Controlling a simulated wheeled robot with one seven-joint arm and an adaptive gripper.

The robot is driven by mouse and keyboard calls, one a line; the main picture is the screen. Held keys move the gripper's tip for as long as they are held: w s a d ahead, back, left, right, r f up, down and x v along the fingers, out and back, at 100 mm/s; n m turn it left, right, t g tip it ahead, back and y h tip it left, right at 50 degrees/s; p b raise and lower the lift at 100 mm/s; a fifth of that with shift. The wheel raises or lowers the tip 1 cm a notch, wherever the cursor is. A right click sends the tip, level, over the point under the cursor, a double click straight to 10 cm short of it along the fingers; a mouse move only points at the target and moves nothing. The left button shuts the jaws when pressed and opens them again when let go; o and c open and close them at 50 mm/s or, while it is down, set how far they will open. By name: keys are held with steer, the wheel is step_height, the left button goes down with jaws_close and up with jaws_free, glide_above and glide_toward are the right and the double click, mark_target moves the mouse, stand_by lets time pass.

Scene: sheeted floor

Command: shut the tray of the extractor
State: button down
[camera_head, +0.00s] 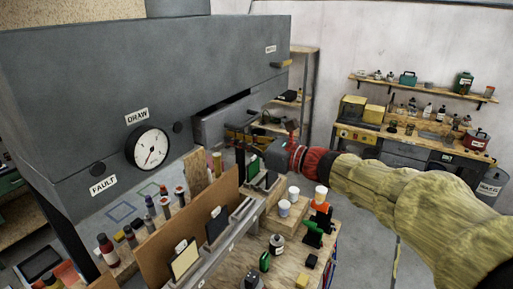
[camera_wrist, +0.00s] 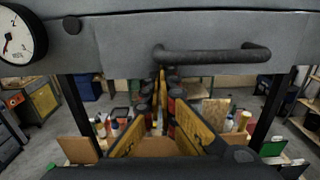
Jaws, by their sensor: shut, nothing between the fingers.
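The extractor (camera_head: 80,80) is a large grey hood with a DRAW gauge (camera_head: 148,149) and a FAULT label. Its tray (camera_head: 222,122) juts out from the long side, with a dark gap above it. In the wrist view the tray's grey front (camera_wrist: 125,45) fills the upper middle and carries a dark bar handle (camera_wrist: 212,55). My gripper (camera_head: 236,135) is in front of the tray, close to its face. In the wrist view its fingers (camera_wrist: 162,78) are together and empty, their tips just below the handle's left end. I cannot tell whether they touch it.
Below the hood, a bench holds bottles (camera_head: 150,207), upright boards (camera_head: 205,215) and a rail with cards. White cups (camera_head: 284,208) and small green and orange items stand on the wooden top near my arm. A workbench (camera_head: 400,145) and shelf line the back wall. Open floor lies to the right.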

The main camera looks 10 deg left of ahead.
mark_target(222, 136)
steer(key=shift+x, duration=1.95)
steer(key=shift+d+r, duration=0.1)
